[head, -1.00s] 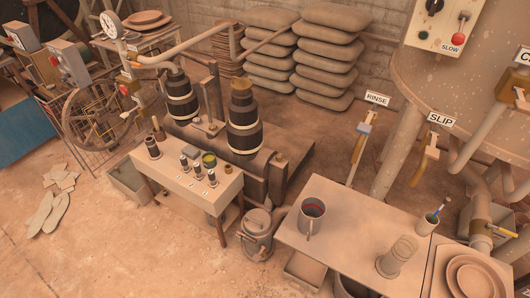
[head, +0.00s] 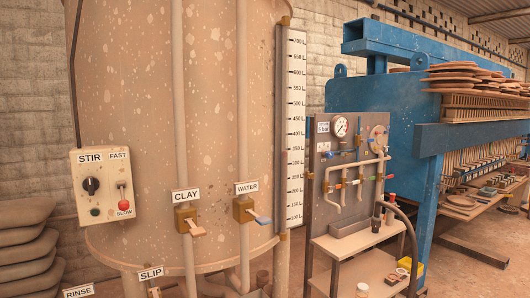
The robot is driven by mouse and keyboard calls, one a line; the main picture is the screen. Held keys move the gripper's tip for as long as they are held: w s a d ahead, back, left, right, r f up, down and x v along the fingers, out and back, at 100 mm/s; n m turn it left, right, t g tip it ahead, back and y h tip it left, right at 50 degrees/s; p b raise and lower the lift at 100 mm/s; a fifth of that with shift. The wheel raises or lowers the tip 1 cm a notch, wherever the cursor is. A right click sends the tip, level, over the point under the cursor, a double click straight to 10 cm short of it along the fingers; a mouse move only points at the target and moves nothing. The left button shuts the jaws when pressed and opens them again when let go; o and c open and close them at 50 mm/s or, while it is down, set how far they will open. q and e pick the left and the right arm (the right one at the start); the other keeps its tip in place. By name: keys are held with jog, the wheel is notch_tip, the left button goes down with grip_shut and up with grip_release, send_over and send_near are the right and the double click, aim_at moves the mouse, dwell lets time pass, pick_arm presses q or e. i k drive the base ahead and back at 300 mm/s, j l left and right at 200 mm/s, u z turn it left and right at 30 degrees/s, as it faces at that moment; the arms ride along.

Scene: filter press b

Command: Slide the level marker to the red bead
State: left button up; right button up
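A tall white level scale (head: 294,130) with black numbers, 700 near its top, stands upright on the right side of the big tan tank (head: 140,120). A thin dark upright tube or rail (head: 279,130) runs along the scale's left edge. I cannot make out the level marker or the red bead on either at this size. Neither of my grippers is in view.
On the tank are a STIR box (head: 102,186), a CLAY valve (head: 186,218) and a WATER valve (head: 246,209). A grey panel (head: 330,180) with gauge and pipes stands right of the scale, before a blue press (head: 390,110). Stacked sacks (head: 25,245) are at lower left.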

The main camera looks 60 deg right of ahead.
aim_at(312, 176)
jog(key=z, duration=2.15)
